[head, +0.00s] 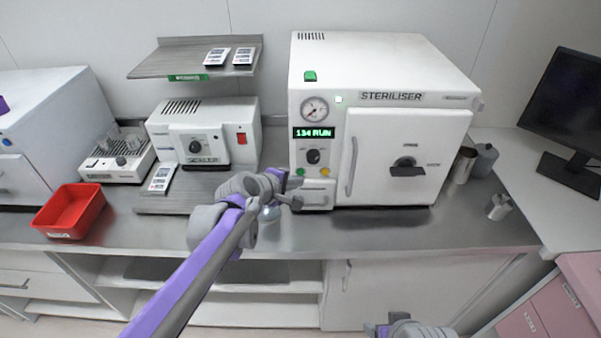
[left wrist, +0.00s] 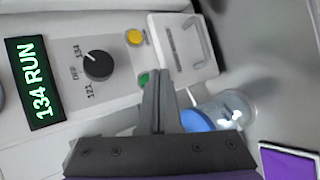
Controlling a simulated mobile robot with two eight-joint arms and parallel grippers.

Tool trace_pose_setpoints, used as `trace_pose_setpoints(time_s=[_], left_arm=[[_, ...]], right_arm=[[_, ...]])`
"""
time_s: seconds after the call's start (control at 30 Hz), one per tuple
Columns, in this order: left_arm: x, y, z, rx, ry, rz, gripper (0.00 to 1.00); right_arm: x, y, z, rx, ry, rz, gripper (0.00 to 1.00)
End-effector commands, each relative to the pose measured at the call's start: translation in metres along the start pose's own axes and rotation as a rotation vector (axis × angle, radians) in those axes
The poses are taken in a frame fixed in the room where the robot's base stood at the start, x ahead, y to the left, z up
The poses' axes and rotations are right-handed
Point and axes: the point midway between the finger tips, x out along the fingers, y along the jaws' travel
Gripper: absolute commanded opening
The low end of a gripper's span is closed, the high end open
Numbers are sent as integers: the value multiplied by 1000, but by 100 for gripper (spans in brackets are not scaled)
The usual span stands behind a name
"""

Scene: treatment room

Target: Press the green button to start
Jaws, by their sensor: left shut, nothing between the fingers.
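The white steriliser (head: 410,135) stands on the steel counter, door closed. Its lit display (head: 314,132) reads "134 RUN"; it also shows in the left wrist view (left wrist: 34,83). The small green button (head: 300,172) is low on the control panel, beside a yellow button (head: 326,171). In the left wrist view the green button (left wrist: 144,78) shows at the fingertips, partly hidden behind them. My left gripper (head: 297,190) is shut and empty, close in front of the panel; I cannot tell whether it touches the button. My right gripper (head: 405,329) is partly seen at the bottom edge.
A black dial (left wrist: 97,65) is left of the fingers in the left wrist view. A clear round vessel with blue (left wrist: 215,112) is close to their right. A sealer (head: 207,135) and red tray (head: 70,211) are on the counter's left; metal cups (head: 463,165) stand right.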

Motion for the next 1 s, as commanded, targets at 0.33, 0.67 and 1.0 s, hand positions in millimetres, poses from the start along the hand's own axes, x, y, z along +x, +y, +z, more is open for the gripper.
trace_pose_setpoints(time_s=[0.33, 0.67, 1.0], left_arm=[[-22, -16, 16, 1, 0, 0, 0], [-35, -25, 26, 0, -1, 0, 0], [-34, -25, 25, 0, 0, 0, 0]], right_arm=[[0, 0, 0, 0, 0, 0, 74], [0, 0, 0, 0, 0, 0, 74], [0, 0, 0, 0, 0, 0, 74]])
